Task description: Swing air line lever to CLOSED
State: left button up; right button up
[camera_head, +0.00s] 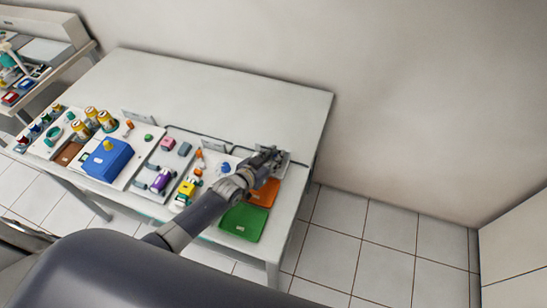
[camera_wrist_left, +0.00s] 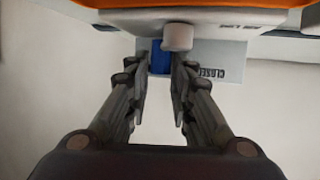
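My left gripper (camera_head: 268,158) reaches over the right end of the table, at a small grey plate (camera_head: 284,165) by the back of the trays. The gripper covers much of this plate in the head view. In the left wrist view the two fingers (camera_wrist_left: 162,65) stand apart with a gap between them. A blue part (camera_wrist_left: 158,57) shows in and just beyond that gap; I cannot tell whether a finger touches it. A label reading CLOSED (camera_wrist_left: 209,72) is right of the fingers. My right gripper is not in view.
A green tray (camera_head: 243,222) and an orange tray (camera_head: 264,193) lie below the gripper. A blue box (camera_head: 107,160), a yellow item (camera_head: 186,192) and several small items stand leftward. The back of the white table (camera_head: 220,95) is clear; a wall rises behind.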

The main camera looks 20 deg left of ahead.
pick_arm(q)
jog(key=shift+s+f, duration=0.1)
jog(key=shift+f, duration=0.05)
jog(key=shift+s+a, duration=0.1)
jog(key=shift+s, duration=0.05)
jog(key=v, duration=1.1)
jog(key=shift+s+r, duration=0.3)
jog(key=shift+c, duration=0.5)
